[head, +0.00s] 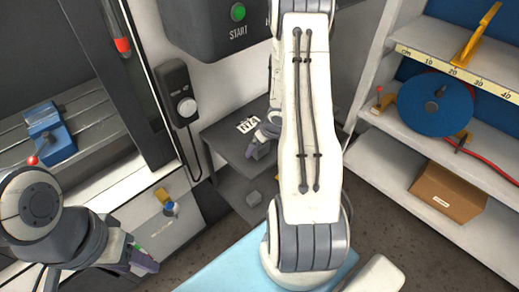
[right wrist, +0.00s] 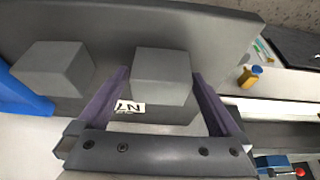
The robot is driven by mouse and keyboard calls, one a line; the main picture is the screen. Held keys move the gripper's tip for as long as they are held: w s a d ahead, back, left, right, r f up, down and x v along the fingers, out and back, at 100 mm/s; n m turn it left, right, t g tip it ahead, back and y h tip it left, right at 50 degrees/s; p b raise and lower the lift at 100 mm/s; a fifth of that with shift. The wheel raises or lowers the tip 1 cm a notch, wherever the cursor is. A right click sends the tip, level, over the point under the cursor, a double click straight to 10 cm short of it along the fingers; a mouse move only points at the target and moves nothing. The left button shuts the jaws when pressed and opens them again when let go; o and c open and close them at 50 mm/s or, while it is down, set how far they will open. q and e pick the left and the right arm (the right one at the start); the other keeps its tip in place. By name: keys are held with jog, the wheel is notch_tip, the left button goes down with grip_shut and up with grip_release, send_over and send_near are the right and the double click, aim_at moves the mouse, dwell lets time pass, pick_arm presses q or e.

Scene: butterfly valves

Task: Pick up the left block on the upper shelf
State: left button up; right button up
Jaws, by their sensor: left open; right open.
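In the right wrist view two grey blocks sit on a dark grey shelf (right wrist: 225,35). One block (right wrist: 163,68) is between the fingers of my right gripper (right wrist: 161,76), with a gap on each side. The other block (right wrist: 52,68) is outside the fingers at the left. In the head view my right gripper (head: 257,150) is at the upper grey shelf (head: 222,130), open and partly hidden by my own arm; no block shows there. My left gripper (head: 145,262) is open at the lower left.
A white label (head: 247,125) is by the right gripper. A yellow and blue object (head: 168,208) stands on a pale surface at the left. A white shelf unit (head: 390,150) at the right holds a blue disc (head: 410,108) and a cardboard box (head: 449,192). A blue vise (head: 48,133) is at the left.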

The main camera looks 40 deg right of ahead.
jog(key=shift+c, duration=0.3)
grip_shut()
